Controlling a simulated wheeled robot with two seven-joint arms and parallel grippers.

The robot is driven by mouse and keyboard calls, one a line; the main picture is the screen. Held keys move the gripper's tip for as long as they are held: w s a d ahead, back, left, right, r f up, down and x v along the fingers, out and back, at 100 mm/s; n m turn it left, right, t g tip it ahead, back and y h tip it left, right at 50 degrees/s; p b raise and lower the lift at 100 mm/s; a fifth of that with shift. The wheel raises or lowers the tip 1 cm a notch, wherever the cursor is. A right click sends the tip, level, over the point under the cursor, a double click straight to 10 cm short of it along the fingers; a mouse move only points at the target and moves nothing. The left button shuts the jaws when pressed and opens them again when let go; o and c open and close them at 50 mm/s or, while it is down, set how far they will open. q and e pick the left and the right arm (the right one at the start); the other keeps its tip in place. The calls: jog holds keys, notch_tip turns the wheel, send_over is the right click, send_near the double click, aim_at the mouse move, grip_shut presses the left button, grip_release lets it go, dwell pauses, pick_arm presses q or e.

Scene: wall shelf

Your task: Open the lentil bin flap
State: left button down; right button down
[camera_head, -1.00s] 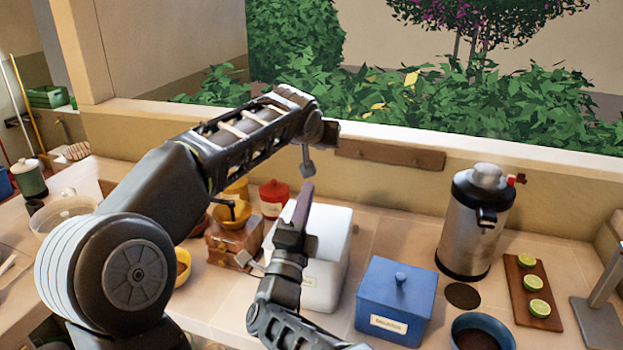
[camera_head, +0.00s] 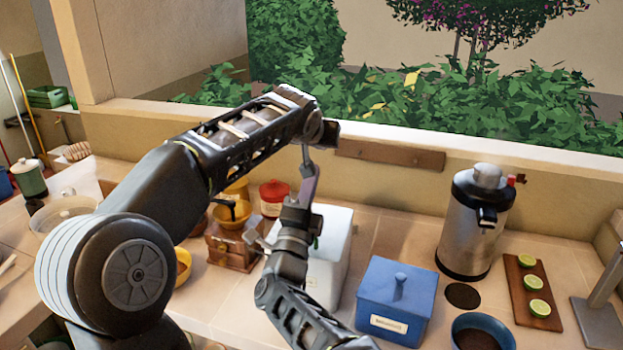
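The white bin (camera_head: 333,262) stands on the counter, partly hidden behind my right arm; its label cannot be read. A small green spot shows at its front beside the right gripper. My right gripper (camera_head: 305,195) comes up from the bottom edge and is in front of the bin's upper left part, fingers pointing up. It is seen edge-on, so its opening cannot be judged, nor whether it touches the bin. My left arm reaches across from the left and ends above the bin near the wall; its gripper is not clearly visible. No bin label legibly reads lentil.
A blue lidded bin (camera_head: 397,300) with a blurred label stands to the right. Beyond are a steel dispenser (camera_head: 475,225), a board with lime slices (camera_head: 533,290) and a blue bowl (camera_head: 482,331). A wooden grinder (camera_head: 230,245) and red jar (camera_head: 274,197) stand left. A rack (camera_head: 390,155) is behind.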

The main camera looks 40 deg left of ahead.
dwell(0.9)
pick_arm(q)
jog(key=c, duration=0.6)
grip_release()
jog(key=shift+c, duration=0.2)
jog(key=v, duration=1.2)
jog(key=shift+d+f, duration=0.1)
pick_arm(e)
jog(key=shift+s, duration=0.1)
jog(key=b+v, duration=0.3)
jog(key=v, duration=0.4)
jog(key=shift+f, duration=0.2)
pick_arm(q)
notch_tip(320, 180, down, 3)
jog(key=shift+f+b, duration=0.25)
jog(key=shift+b, duration=0.05)
pick_arm(e)
jog(key=shift+s+d, duration=0.1)
jog(key=shift+s, duration=0.15)
